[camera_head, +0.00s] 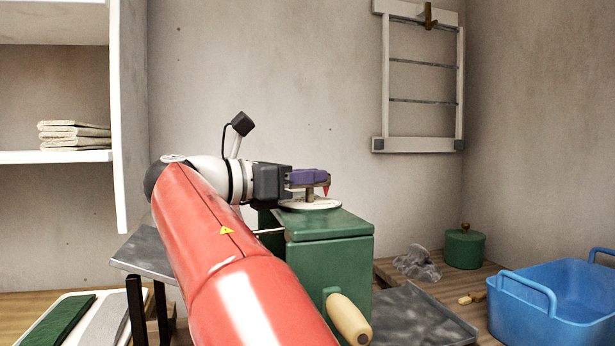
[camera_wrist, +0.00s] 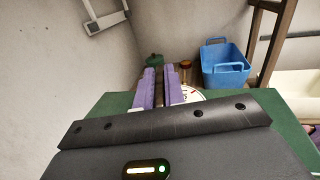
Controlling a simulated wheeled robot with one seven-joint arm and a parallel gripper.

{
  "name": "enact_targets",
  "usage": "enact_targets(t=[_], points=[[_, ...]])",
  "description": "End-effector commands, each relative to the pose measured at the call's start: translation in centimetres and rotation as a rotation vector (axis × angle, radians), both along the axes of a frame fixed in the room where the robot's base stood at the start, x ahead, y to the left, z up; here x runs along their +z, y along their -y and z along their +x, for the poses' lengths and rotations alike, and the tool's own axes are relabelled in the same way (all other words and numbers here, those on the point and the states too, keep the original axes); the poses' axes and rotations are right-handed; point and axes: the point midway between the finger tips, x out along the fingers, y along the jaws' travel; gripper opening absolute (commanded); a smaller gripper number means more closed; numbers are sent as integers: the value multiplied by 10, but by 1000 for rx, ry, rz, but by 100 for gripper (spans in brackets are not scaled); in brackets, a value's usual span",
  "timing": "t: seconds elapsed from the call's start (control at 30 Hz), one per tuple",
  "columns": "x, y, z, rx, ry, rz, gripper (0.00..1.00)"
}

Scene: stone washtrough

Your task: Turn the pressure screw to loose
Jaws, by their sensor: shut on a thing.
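The pressure screw (camera_head: 309,195) stands on top of a green box-shaped machine (camera_head: 330,255), at the centre of a round white dial plate (camera_head: 296,204). A red pointer (camera_head: 326,190) shows by the fingertips. My gripper (camera_head: 312,177) has purple fingers and reaches in level from the left, just above the dial. It is shut on the top of the screw, which the fingers mostly hide. The dial's scale is too small to read.
A wooden handle (camera_head: 348,319) sticks out from the machine's front. Metal trays (camera_head: 415,320) flank it. A rack (camera_head: 420,145) hangs on the wall.

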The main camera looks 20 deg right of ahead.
Motion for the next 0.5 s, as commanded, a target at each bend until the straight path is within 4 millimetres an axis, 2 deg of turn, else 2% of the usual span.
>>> enact_targets(t=[0.5], points=[[-1, 0, 3, -348, 3, -2, 0]])
